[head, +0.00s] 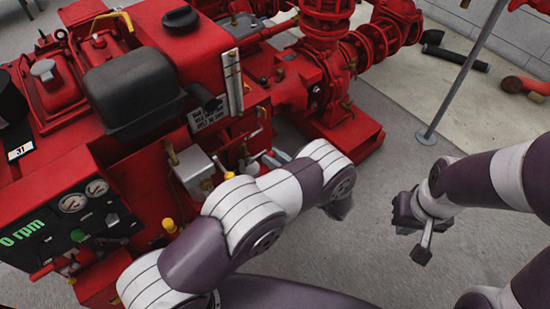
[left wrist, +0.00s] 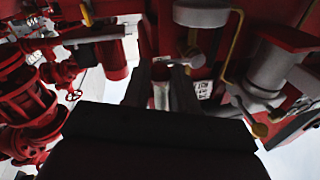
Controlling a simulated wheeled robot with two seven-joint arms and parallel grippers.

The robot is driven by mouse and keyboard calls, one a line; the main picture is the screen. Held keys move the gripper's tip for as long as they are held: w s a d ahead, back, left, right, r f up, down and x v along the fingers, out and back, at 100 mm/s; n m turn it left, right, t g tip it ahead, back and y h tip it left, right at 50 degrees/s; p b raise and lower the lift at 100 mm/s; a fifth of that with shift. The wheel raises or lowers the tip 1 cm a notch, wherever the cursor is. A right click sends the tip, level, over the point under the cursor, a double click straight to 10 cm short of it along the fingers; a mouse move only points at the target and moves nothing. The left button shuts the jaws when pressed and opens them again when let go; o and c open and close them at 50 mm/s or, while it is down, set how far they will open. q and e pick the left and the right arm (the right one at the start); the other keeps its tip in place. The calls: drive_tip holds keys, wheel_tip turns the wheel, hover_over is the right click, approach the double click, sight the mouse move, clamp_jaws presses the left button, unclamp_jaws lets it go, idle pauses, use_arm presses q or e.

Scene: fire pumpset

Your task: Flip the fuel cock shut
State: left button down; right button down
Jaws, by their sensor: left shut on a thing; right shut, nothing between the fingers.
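In the left wrist view my left gripper (left wrist: 163,82) is shut on a short pale metal piece (left wrist: 162,96), which looks like the lever of the fuel cock. The dark gripper body covers the lower middle of that view, and the cock's body cannot be made out clearly. In the head view my left arm reaches in front of the engine side, and its links largely hide the grip. My right gripper (head: 416,232) is shut and empty, held over the bare floor to the right, apart from the pumpset.
The red engine carries a black tank (head: 133,90), a grey box (head: 193,172) and a gauge panel (head: 75,228) close around my left arm. A thin yellow pipe (left wrist: 235,42) and grey cylinder (left wrist: 276,72) stand right of my left gripper. A grey post (head: 465,70) rises behind my right arm.

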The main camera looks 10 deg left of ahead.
use_arm(q)
drive_tip(key=c, duration=0.9)
unclamp_jaws()
drive_tip(key=p+v, duration=0.1)
drive_tip(key=v, duration=1.1)
drive_tip(key=shift+s+d, duration=0.25)
drive_tip(key=shift+d, duration=0.05)
drive_tip(key=shift+f, duration=0.1)
